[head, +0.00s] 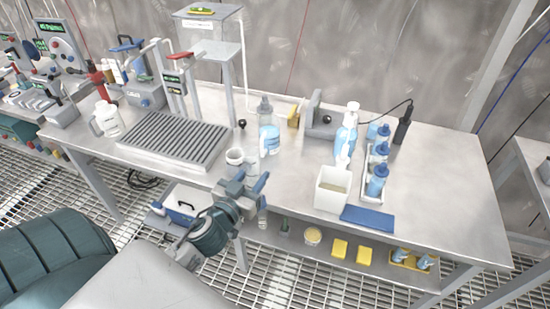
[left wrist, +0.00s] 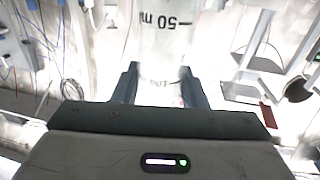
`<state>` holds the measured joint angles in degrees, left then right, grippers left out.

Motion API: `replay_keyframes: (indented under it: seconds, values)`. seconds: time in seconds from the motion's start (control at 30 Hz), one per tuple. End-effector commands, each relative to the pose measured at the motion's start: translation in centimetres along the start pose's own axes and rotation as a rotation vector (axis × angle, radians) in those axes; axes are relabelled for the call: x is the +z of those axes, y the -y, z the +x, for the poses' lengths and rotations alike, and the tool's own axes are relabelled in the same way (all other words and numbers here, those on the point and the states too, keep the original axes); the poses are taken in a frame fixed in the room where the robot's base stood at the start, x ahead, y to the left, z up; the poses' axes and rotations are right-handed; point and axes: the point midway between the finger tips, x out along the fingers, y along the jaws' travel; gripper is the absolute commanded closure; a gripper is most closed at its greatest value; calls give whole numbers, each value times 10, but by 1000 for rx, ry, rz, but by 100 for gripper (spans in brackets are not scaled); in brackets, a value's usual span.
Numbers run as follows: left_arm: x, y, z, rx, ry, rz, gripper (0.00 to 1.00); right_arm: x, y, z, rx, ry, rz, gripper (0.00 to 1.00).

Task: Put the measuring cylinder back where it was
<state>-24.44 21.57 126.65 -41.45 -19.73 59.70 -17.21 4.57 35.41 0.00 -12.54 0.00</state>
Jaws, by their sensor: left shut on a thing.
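The measuring cylinder (left wrist: 163,40) is clear, with a dark "50 ml" mark, and fills the top middle of the left wrist view. My left gripper (left wrist: 158,88) is shut on it, one blue-grey finger on each side. In the head view my left gripper (head: 250,184) is at the front edge of the steel bench (head: 440,205). The clear cylinder is hard to make out there; its lower part (head: 263,216) shows below the fingers, in front of the bench edge. My right gripper is not in view.
A grooved drain tray (head: 175,138) and a white cup (head: 235,157) stand left of the gripper. A blue-labelled bottle (head: 268,138) is behind it. A white open box (head: 332,188) and blue mat (head: 367,218) lie to the right. The bench's right end is clear.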

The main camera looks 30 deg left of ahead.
Motion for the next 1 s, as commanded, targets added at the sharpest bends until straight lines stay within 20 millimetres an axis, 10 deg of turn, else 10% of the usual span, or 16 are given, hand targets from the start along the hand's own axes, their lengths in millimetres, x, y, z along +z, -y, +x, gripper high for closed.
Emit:
replay_keyframes:
  seconds: [0.4,1.0]
  values:
    - [4,17,101,-1,-2,-1,100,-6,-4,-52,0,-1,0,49]
    - [47,21,123,1,-2,0,100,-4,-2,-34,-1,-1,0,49]
